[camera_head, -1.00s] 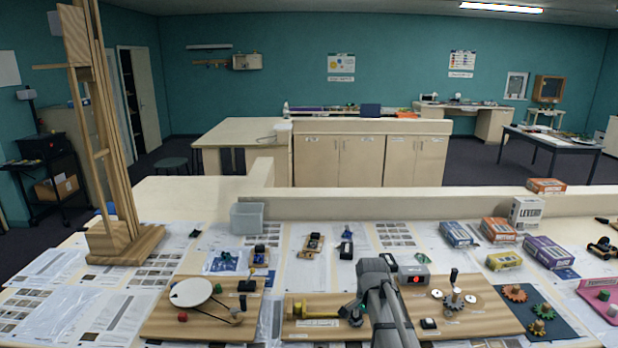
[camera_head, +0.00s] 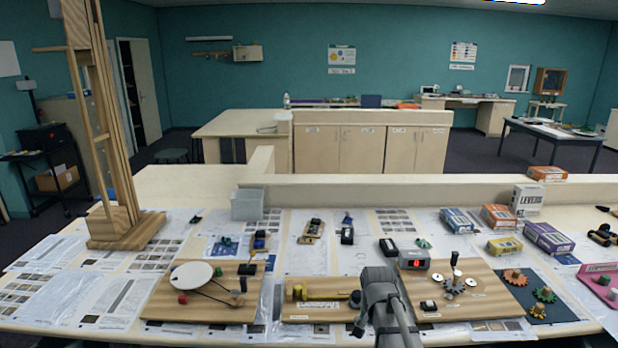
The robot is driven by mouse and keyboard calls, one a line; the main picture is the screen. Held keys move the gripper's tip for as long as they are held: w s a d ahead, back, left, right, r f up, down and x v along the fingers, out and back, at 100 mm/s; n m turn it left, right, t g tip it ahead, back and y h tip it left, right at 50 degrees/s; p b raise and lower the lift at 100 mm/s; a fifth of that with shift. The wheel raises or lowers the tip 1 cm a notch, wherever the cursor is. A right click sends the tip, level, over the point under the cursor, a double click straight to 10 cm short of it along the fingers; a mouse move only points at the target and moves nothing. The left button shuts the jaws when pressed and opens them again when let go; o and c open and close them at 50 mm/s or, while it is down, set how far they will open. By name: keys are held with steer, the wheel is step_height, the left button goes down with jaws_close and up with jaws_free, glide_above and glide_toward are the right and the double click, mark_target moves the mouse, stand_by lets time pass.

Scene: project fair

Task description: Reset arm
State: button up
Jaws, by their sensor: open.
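My arm (camera_head: 385,305) rises from the bottom edge, right of centre, in front of the wooden demonstration boards. My gripper (camera_head: 357,326) is at the arm's left side, small and dark, by the right end of the middle board (camera_head: 310,312). Its jaws are open, and I see nothing held between them. My arm covers the gap between the middle board and the right gear board (camera_head: 480,305).
A left board (camera_head: 170,306) bears a white disc (camera_head: 192,274). A grey box with a red light (camera_head: 414,260) stands behind the gear board. Farther back are a grey bin (camera_head: 247,204), small boxes (camera_head: 544,237) and a tall wooden tower (camera_head: 103,150). A low ledge (camera_head: 400,182) borders the table.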

steer(key=s+f+n+b, duration=0.5)
steer(key=s+f+n, duration=0.1)
steer(key=s, duration=0.3)
steer(key=shift+s, duration=0.25)
stand_by(0.8)
